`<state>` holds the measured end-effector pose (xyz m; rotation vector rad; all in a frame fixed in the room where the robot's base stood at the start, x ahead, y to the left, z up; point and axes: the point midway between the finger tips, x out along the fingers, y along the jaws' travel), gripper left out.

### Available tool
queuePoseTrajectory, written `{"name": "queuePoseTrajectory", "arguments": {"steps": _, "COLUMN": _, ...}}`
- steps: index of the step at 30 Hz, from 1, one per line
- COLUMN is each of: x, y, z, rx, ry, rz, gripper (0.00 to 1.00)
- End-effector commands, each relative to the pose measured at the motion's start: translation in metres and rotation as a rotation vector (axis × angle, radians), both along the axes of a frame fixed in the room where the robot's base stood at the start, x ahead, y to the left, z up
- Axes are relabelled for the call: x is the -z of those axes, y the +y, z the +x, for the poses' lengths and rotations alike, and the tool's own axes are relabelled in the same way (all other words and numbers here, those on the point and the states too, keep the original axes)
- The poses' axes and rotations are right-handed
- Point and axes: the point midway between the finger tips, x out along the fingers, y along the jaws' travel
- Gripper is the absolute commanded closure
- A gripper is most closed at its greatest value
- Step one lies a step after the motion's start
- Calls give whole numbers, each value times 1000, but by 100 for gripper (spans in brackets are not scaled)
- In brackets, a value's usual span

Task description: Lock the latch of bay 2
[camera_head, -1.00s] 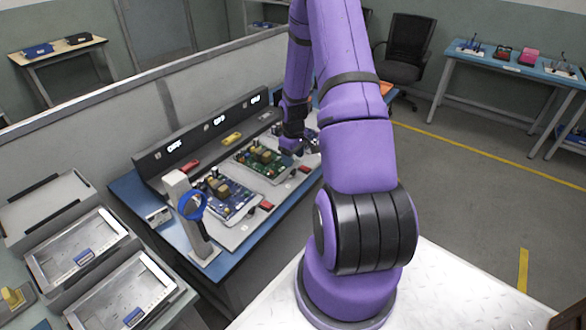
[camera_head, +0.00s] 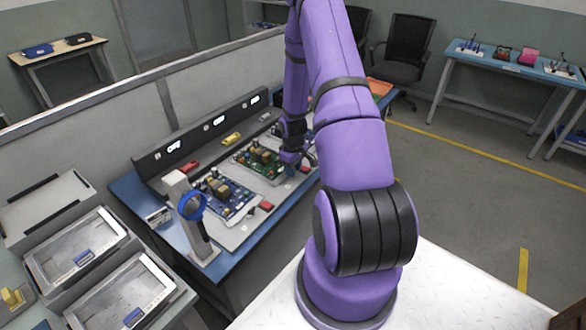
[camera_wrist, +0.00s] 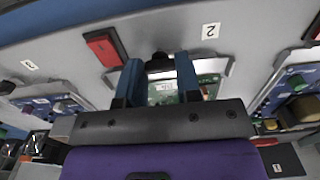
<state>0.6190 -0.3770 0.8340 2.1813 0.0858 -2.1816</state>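The bay 2 board (camera_head: 258,160) is green and lies in the middle of the bench fixture. It also shows in the wrist view (camera_wrist: 210,82), behind the fingers. The label "2" (camera_wrist: 210,31) is on the grey plate at the board's edge. A red latch (camera_wrist: 104,47) sits left of that label in the wrist view, and beside the green board in the head view (camera_head: 304,169). My gripper (camera_wrist: 159,62) has its two blue fingers apart, over the board edge, to the right of the red latch and not touching it. A dark part shows between the fingertips.
The neighbouring blue board (camera_head: 228,194) has its own red latch (camera_head: 266,206). A post with a blue ring (camera_head: 192,204) stands at the near end of the bench. The back panel (camera_head: 183,142) carries lit displays. Grey trays (camera_head: 75,250) stand at left.

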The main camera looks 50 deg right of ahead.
Motion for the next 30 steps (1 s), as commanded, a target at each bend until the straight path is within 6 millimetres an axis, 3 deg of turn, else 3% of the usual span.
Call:
{"name": "queuePoseTrajectory", "arguments": {"steps": 14, "x": 0, "y": 0, "z": 0, "rx": 101, "ry": 0, "rz": 0, "gripper": 92}}
{"name": "queuePoseTrajectory", "arguments": {"steps": 30, "x": 0, "y": 0, "z": 0, "rx": 575, "ry": 0, "rz": -1, "gripper": 92}}
